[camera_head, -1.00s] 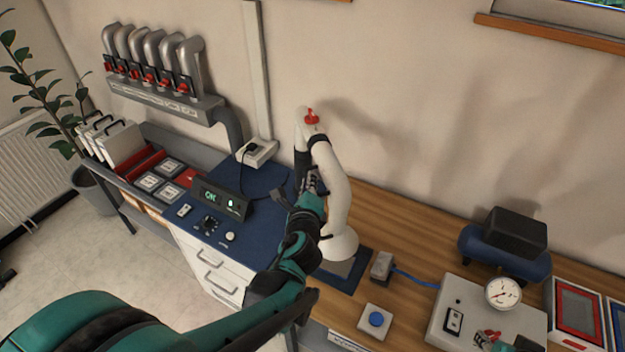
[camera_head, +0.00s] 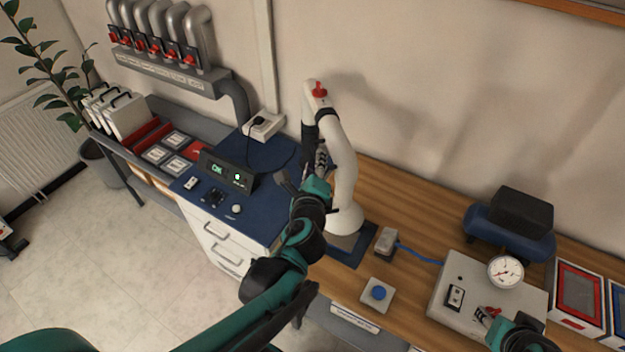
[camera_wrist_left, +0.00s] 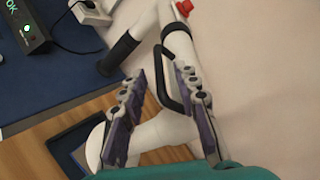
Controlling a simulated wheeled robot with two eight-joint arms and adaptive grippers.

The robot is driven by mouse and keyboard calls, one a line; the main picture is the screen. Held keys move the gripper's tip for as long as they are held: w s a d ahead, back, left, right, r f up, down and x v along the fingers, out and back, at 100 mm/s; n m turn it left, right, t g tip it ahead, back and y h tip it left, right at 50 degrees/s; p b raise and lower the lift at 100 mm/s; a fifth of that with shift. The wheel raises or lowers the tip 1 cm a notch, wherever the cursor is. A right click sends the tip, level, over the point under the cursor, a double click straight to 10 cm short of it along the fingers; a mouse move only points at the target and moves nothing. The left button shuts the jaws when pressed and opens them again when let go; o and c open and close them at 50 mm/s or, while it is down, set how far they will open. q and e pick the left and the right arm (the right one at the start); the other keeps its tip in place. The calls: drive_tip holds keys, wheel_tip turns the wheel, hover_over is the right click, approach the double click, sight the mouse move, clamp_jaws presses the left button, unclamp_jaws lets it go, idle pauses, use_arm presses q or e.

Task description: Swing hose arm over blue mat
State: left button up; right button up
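The white hose arm (camera_head: 343,160) stands on a dark base plate on the wooden table, with a red knob on top and a black nozzle hanging at its left. My left gripper (camera_head: 320,160) is up against the arm's near side. In the left wrist view my left gripper (camera_wrist_left: 162,78) has its fingers apart, with the arm's black handle (camera_wrist_left: 163,90) between and beyond them. The blue mat (camera_head: 187,187) covers the left part of the table; the nozzle is not over its middle. My right gripper (camera_head: 487,318) is at a red part on the grey box; its fingers are too small to judge.
A black display box (camera_head: 228,172) stands on the mat. A blue button (camera_head: 379,293), a grey switch (camera_head: 387,241) with a blue cable, and a grey box with a gauge (camera_head: 506,271) stand right of the arm. The wall is close behind.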

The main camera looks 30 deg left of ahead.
use_arm(q)
drive_tip(key=v, duration=0.8)
idle(0.6)
drive_tip(key=s+d+f+n+g+h+b, duration=0.2)
drive_tip(key=d+f+n+g+h+b, duration=0.1)
drive_tip(key=f+n, duration=0.6)
drive_tip(key=s+d+f+n+g+h+b, duration=0.2)
drive_tip(key=d+f+n+b, duration=0.4)
drive_tip(key=f+n, duration=0.3)
drive_tip(key=shift+n+g+h+b, duration=0.4)
drive_tip(key=shift+g+h, duration=0.5)
drive_tip(key=shift+h, duration=0.3)
